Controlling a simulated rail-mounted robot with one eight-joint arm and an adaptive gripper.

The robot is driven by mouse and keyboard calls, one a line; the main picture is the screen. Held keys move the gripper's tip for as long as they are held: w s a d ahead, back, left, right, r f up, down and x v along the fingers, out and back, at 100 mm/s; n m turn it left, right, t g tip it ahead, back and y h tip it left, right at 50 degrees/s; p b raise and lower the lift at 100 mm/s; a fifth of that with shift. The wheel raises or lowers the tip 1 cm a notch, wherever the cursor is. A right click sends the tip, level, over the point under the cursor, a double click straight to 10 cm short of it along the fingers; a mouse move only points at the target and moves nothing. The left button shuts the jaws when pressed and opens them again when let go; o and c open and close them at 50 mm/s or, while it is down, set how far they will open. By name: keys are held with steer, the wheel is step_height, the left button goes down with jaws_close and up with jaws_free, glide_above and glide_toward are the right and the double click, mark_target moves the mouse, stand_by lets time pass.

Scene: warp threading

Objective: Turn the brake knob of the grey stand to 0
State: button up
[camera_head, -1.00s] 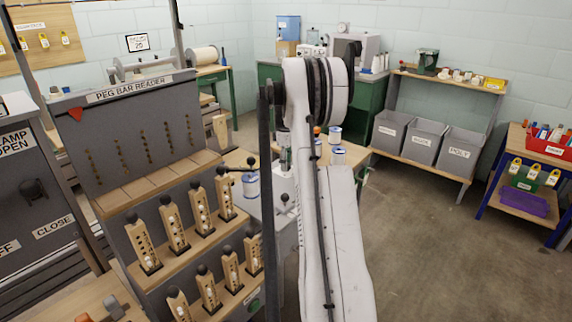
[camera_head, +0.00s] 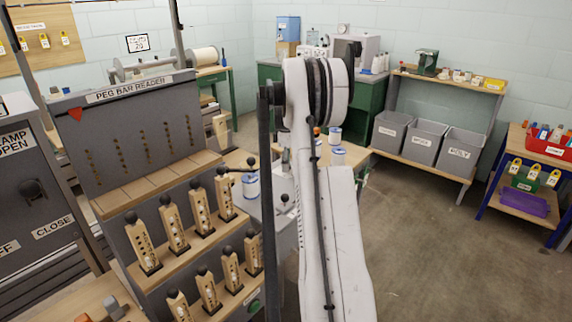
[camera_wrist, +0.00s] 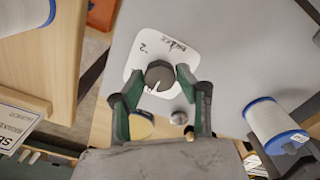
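The dark round brake knob (camera_wrist: 159,77) shows in the wrist view on a white label plate (camera_wrist: 138,58). The plate carries a "2" at left and small lettering at upper right, partly hard to read. A white pointer line on the knob points down toward my gripper in the picture. The grey stand (camera_wrist: 225,45) is the pale panel around the plate. My gripper (camera_wrist: 160,80) is open, its green fingers on either side of the knob. The right fingertip is very near the knob; I cannot tell if it touches. No 0 mark is visible.
In the head view, the peg bar reader (camera_head: 130,130) stands left of my arm; open floor (camera_head: 420,240) lies right.

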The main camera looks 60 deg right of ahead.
steer(key=o, duration=0.3)
step_height(320, 180, up, 12)
stand_by(0.6)
stand_by(0.5)
